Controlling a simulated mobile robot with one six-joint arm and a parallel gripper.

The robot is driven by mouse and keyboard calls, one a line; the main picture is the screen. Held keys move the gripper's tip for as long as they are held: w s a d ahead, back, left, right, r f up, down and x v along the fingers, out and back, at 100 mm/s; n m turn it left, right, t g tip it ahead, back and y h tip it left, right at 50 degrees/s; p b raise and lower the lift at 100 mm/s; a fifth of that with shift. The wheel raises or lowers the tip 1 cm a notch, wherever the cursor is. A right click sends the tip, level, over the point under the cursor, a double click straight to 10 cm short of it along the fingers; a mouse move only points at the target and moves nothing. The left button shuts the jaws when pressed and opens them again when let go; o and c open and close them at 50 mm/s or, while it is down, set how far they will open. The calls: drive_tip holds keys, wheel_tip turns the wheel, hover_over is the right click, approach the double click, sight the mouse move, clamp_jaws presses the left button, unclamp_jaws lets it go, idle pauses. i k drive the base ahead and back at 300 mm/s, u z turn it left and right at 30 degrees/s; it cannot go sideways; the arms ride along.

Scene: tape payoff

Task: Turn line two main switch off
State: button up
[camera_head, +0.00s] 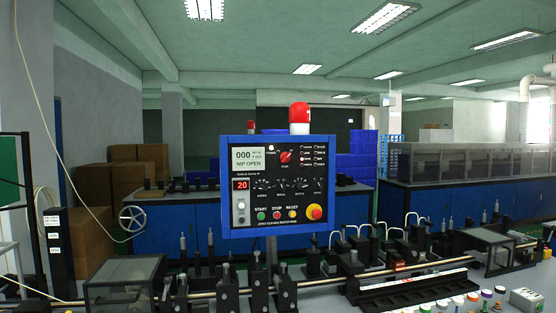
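A blue-framed control panel (231,220) stands in the middle of the view on a grey post. A red rotary switch (285,157) sits in its upper middle; its exact setting is too small to read. The display (247,157) reads 000 and NIP OPEN. A red readout (241,184) shows 20. Green START, red STOP and yellow RESET buttons run along the bottom, beside a red emergency stop (314,212). I cannot read a line number on the panel. My gripper is not in view.
A red beacon (299,113) rises behind the panel. A machine bed with a long metal shaft (330,281) and black brackets crosses the foreground. Coloured round items (472,297) stand at lower right. Blue cabinets (470,204) and cardboard boxes (90,236) lie behind.

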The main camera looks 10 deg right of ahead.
sight(285, 156)
drive_tip(key=u, duration=0.05)
drive_tip(key=i, duration=1)
drive_tip(key=z, duration=0.1)
